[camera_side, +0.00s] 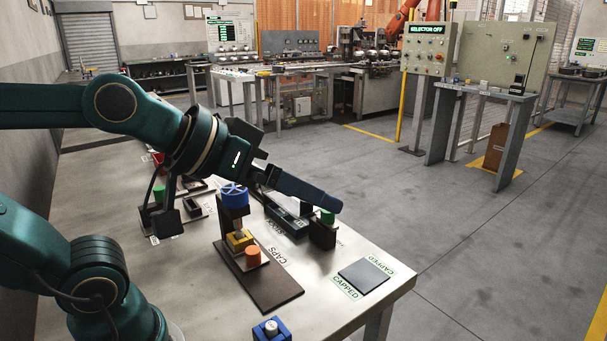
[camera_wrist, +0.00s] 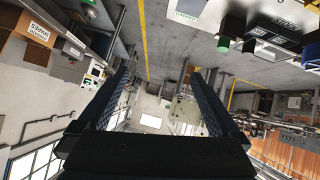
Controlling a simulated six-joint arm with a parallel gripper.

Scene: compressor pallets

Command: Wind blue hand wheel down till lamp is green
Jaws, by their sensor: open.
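The blue hand wheel (camera_side: 235,193) sits on top of a dark upright press in the side view. Below it are a yellow block (camera_side: 239,240) and an orange cylinder (camera_side: 253,256) on the brown base (camera_side: 272,286). My gripper (camera_side: 338,205) is open and empty; its fingers reach past the wheel to its right, apart from it. A green cylinder (camera_side: 328,216) tops a dark block near the fingertips, and also shows in the wrist view (camera_wrist: 224,44). I cannot tell which part is the lamp.
A dark pad (camera_side: 364,277) by "CAPPED" labels lies at the table's right corner. A blue block (camera_side: 271,330) stands at the front edge. Dark fixtures (camera_side: 165,222) stand left. The tabletop between press and pad is clear.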

